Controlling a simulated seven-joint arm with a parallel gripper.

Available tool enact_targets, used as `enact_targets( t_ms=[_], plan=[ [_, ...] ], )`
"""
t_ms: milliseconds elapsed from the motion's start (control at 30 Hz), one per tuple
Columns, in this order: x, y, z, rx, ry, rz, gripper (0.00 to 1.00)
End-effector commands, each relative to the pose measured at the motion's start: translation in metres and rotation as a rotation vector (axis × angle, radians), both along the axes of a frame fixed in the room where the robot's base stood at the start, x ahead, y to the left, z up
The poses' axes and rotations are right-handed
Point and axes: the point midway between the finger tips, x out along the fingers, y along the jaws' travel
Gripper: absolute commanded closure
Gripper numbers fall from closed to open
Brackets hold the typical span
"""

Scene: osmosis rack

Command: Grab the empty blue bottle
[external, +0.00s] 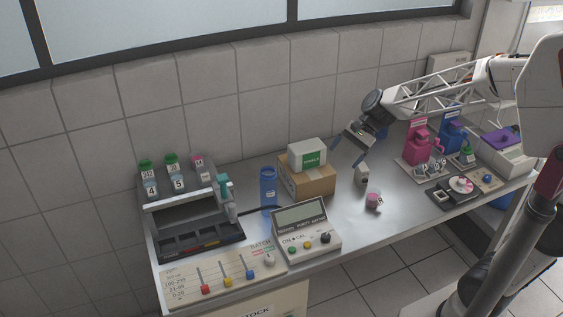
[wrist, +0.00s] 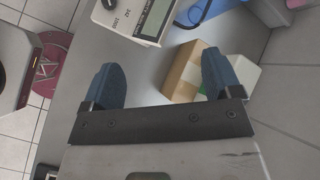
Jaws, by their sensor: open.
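The blue bottle (external: 268,187) stands upright on the bench in the external view, left of a cardboard box and behind the meter. It looks translucent; I cannot tell its contents. In the wrist view, a cut-off blue curved outline (wrist: 193,14) at the top edge looks like part of it. My gripper (external: 347,152) is above the bench, to the right of the bottle and boxes and apart from them. Its two blue fingers are wide apart in the wrist view (wrist: 157,62), with nothing held between them.
The cardboard box (external: 307,180) with a white-green box (external: 307,154) on top stands between my gripper and the bottle. The meter (external: 302,228) is in front. A bottle rack (external: 190,222) is left. A small pink jar (external: 373,200) and pink and blue devices (external: 418,143) are right.

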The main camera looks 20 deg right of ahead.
Motion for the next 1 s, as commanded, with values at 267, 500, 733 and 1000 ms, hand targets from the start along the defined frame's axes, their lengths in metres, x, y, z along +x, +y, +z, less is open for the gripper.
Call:
enact_targets(
  t_ms=[267, 500, 733, 1000],
  plan=[
    [0.051, 0.068, -0.02, 0.151, 0.224, -0.147, 0.16],
    [0.09, 0.121, -0.039, 0.263, 0.412, -0.263, 0.16],
    [0.108, 0.147, -0.05, 0.315, 0.507, -0.32, 0.16],
    [0.111, 0.151, -0.052, 0.326, 0.525, -0.331, 0.16]
  ],
)
